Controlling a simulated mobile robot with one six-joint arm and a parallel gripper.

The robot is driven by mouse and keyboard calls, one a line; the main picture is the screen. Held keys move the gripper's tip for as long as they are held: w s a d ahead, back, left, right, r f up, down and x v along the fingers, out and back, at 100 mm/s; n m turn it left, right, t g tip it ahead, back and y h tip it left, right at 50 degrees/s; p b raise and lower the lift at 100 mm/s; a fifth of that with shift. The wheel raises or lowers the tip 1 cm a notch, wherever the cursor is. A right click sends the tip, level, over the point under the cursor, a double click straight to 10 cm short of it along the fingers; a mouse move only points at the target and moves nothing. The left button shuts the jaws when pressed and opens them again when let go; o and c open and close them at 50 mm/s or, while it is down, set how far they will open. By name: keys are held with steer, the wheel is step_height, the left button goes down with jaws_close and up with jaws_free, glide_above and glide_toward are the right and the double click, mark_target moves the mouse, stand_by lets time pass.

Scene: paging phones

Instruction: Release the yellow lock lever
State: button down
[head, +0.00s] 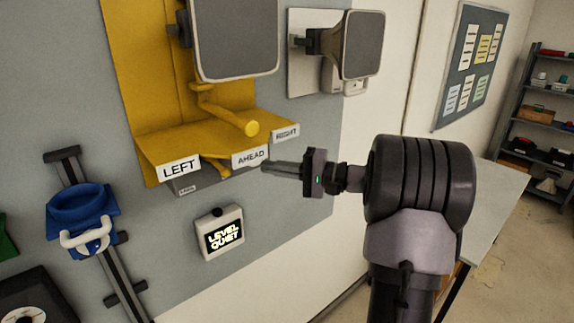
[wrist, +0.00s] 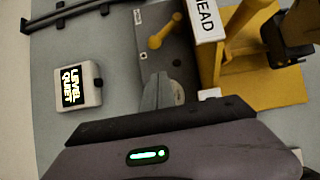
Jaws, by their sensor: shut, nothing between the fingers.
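The yellow lock lever (head: 217,167) sits on a grey block (head: 207,180) under the yellow bracket, between the LEFT and AHEAD labels. In the wrist view, a yellow lever with a round knob (wrist: 163,32) stands out from the grey plate (wrist: 140,30). My gripper (head: 266,168) is shut and empty, just right of the block and below the AHEAD label. In the wrist view, my fingertips (wrist: 160,88) are close to the plate, apart from the lever's knob. I cannot tell whether they touch the plate.
A speaker (head: 235,40) with a yellow handle (head: 240,122) hangs above the bracket (head: 150,150). A display box reading LEVEL QUIET (head: 221,234) is below. A blue clamp (head: 80,210) is at left. A second speaker (head: 361,45) is at upper right.

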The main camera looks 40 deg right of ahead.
mark_target(216, 163)
steer(key=w+a, duration=0.1)
steer(key=a, duration=0.1)
steer(key=w+a+p, duration=0.1)
steer(key=w+a, duration=0.1)
steer(key=a, duration=0.1)
steer(key=shift+w+a+f+p, duration=0.1)
steer(key=shift+a+p, duration=0.2)
steer(key=shift+p, duration=0.1)
